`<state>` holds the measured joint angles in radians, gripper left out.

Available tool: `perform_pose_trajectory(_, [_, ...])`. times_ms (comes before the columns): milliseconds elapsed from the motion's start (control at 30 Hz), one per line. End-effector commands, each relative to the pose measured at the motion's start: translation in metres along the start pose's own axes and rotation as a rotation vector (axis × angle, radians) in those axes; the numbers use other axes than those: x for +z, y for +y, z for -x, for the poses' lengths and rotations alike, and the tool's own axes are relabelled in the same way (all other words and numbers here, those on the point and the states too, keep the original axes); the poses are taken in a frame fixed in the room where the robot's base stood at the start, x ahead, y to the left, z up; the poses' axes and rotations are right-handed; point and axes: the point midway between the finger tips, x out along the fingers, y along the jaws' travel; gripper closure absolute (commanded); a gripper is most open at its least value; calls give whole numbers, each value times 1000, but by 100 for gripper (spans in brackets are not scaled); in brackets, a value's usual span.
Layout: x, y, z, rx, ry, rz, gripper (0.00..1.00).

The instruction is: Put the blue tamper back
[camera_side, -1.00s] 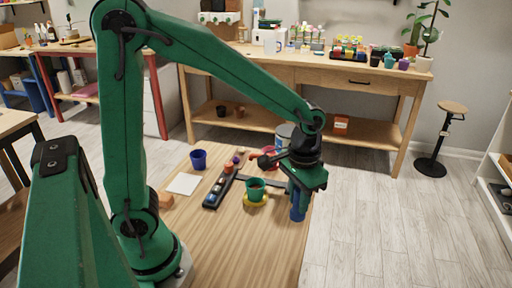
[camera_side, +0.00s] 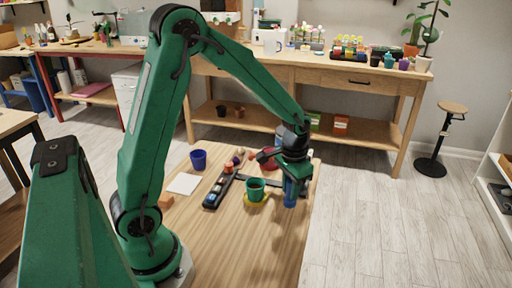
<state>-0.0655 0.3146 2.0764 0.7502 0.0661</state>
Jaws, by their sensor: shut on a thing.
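The blue tamper (camera_side: 290,194) hangs upright below my gripper (camera_side: 292,172), to the right of the green pot. My gripper is shut on its upper part and hides that end. I cannot tell whether its lower end touches the table. A dark tool rack (camera_side: 211,201) with several small things in it lies left of the pot. A green pot (camera_side: 256,188) stands on a yellow saucer (camera_side: 260,202) between the rack and the tamper.
A dark blue pot (camera_side: 198,159), a white sheet (camera_side: 184,184) and an orange block (camera_side: 165,201) lie to the left. A red item (camera_side: 265,157) sits behind, partly hidden by my gripper. The front of the wooden table (camera_side: 240,245) is clear.

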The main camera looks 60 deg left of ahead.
Motion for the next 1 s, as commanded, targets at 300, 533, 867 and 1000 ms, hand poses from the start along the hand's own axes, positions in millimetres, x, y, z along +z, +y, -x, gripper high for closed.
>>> perform_pose_trajectory(300, [1, 0, -20, 0, -5, 0, 99])
perform_pose_trajectory(533, [1, 0, -39, 0, -2, 1, 99])
perform_pose_trajectory(867, [0, 0, -40, 0, -1, 1, 99])
perform_pose_trajectory(1000, [0, 0, -43, 0, 0, 1, 72])
